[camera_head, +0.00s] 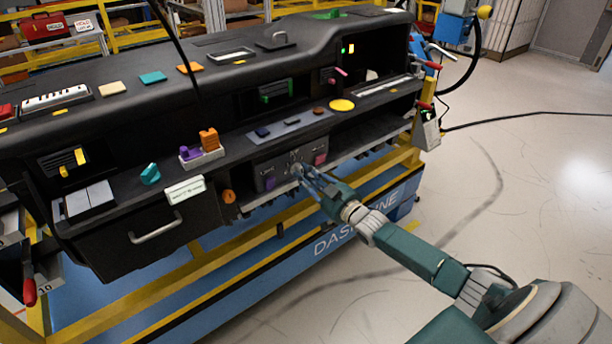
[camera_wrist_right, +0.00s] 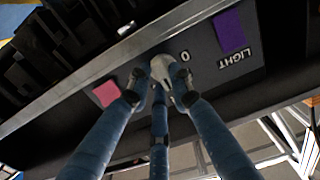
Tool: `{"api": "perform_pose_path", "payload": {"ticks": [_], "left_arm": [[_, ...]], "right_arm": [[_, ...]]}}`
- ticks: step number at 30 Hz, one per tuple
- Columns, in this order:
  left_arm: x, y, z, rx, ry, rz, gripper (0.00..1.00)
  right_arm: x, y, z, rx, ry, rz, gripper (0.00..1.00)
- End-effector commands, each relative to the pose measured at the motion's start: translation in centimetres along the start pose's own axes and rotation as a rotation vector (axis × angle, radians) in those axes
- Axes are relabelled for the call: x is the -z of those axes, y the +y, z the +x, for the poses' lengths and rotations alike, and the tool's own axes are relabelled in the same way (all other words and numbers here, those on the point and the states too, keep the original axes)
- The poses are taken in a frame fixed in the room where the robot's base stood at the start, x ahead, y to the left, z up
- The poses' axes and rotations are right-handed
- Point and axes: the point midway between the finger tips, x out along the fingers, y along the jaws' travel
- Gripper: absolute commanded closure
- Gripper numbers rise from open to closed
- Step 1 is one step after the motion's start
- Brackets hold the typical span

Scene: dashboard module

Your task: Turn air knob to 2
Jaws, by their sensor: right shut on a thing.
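The air knob is a pale grey knob (camera_wrist_right: 164,66) on a dark panel (camera_head: 265,168) low in the middle of the dashboard. My right gripper (camera_head: 302,174) reaches it from the front right. In the right wrist view its fingers (camera_wrist_right: 160,88) are closed around the knob. A "0" mark (camera_wrist_right: 185,57) shows upside down beside the knob. The fingers hide part of the knob, and I cannot read its pointer. My left gripper is in neither view.
On the same panel are a purple square (camera_wrist_right: 229,31) by the word LIGHT and a pink square (camera_wrist_right: 105,93). An orange knob (camera_head: 228,196) sits to the left. A drawer handle (camera_head: 156,228) juts out lower left. The floor (camera_head: 520,200) at right is open.

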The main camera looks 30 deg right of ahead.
Motion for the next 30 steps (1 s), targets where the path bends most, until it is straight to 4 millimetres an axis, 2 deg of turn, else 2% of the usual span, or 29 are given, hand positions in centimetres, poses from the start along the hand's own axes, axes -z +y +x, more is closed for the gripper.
{"api": "perform_pose_path", "payload": {"ticks": [1,2,3,11,16,20,30], "left_arm": [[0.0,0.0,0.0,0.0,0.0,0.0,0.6],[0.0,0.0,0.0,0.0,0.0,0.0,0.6],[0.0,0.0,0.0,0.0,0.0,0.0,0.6],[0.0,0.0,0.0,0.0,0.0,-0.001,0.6],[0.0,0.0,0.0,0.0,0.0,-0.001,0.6],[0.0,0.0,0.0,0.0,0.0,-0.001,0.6],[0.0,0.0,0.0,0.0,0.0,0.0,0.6]], "right_arm": [[-0.1,0.0,0.0,0.0,-0.002,-0.001,1.0],[-0.1,0.0,0.0,0.0,-0.002,-0.001,0.76],[-0.1,0.0,0.0,0.0,-0.002,-0.001,0.71],[-0.1,0.0,0.0,0.0,-0.001,-0.001,0.71],[-0.2,0.0,-1.0,0.001,-0.003,-0.001,0.71],[-0.2,0.0,-3.0,0.001,-0.004,-0.001,0.71],[-0.2,0.0,-9.6,0.001,-0.005,-0.001,0.71]]}}
